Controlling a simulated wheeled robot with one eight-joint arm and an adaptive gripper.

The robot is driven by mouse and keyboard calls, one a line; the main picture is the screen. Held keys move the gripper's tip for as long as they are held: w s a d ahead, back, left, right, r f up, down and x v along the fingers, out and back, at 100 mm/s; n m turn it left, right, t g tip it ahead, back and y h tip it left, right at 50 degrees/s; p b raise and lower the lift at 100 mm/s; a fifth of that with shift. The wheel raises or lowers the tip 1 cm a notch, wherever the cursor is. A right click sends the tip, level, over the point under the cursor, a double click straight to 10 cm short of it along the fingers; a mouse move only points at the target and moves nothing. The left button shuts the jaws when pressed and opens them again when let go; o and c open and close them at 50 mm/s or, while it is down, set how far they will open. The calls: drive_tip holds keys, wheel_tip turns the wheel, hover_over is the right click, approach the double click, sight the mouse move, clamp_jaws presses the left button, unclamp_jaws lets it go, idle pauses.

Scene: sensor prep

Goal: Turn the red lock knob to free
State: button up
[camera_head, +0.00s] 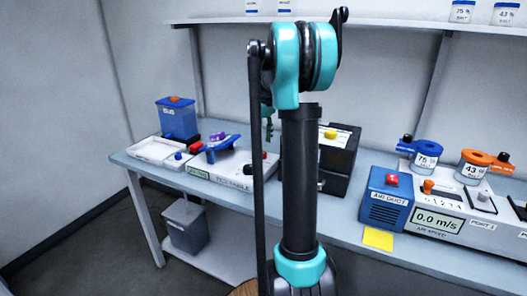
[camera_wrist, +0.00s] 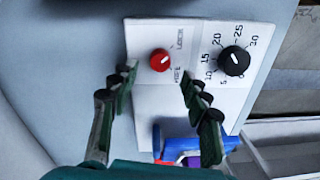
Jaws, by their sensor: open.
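The red lock knob (camera_wrist: 160,60) sits on a white panel (camera_wrist: 150,105) in the wrist view. LOCK is printed to its upper right and a partly hidden word that seems to be FREE to its lower right. Its white mark seems to point up and right, toward LOCK. My gripper (camera_wrist: 159,72) is open, with one fingertip on each side of the knob and a gap to both. I cannot tell its height above the panel. In the head view my gripper (camera_head: 268,122) is partly behind my arm, above the white unit (camera_head: 230,188).
A black numbered dial (camera_wrist: 235,61) is right of the red knob. A blue device (camera_head: 219,150) lies on the white unit's left part. A black box (camera_head: 340,162) with a yellow button stands to the right. A blue box (camera_head: 384,212) and airspeed unit are farther right.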

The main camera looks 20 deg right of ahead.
sight(263, 153)
drive_tip(key=shift+s+a+f, duration=0.1)
drive_tip(key=shift+f, duration=2.6)
drive_tip(key=shift+c, duration=0.4)
clamp_jaws()
